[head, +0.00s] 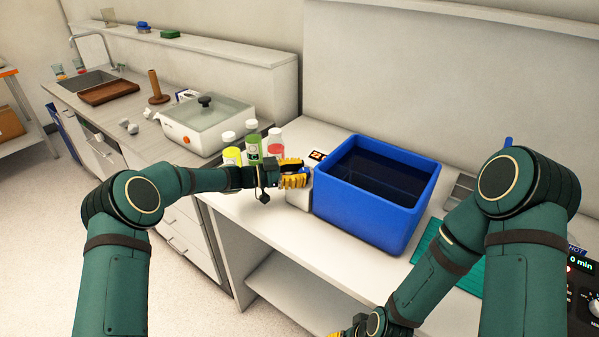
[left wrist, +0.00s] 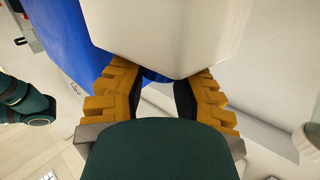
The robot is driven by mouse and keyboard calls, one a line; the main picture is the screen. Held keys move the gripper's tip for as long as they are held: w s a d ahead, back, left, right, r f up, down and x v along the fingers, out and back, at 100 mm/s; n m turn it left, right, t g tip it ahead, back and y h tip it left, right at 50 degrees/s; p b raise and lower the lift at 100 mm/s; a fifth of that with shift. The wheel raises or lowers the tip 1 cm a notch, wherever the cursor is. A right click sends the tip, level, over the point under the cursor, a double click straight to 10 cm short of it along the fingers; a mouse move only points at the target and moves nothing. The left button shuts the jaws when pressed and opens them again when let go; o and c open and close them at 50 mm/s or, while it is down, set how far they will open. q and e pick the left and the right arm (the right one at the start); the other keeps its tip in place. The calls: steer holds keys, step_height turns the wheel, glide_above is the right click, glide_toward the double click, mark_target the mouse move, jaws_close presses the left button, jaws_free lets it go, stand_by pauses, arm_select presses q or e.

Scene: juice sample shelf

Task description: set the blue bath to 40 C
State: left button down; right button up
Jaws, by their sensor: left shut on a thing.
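The blue bath (head: 347,202) is an open blue tub of dark liquid on the white bench. A pale control box (head: 301,199) is on its left side, with a small dark display (head: 318,155) showing orange digits too small to read. My left gripper (head: 303,173) is at this box, its yellow fingers shut on a small blue knob (left wrist: 155,76). In the left wrist view the pale box hides most of the knob, so its setting cannot be read. My right gripper (head: 372,324) is low at the bottom edge, away from the bath, with its fingers mostly out of sight.
Bottles with white caps (head: 253,146) stand just behind my left gripper. A white pan with a glass lid (head: 205,120) is farther left. A teal mat (head: 466,262) lies right of the bath. A dark device with a lit display (head: 580,264) is at the right edge.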

arm_select(q)
steer(key=shift+d+r, duration=0.1)
steer(key=shift+d, duration=0.05)
steer(key=c, duration=0.9)
jaws_free()
steer(key=shift+d, duration=0.1)
steer(key=shift+o, duration=0.2)
steer(key=v, duration=1.2)
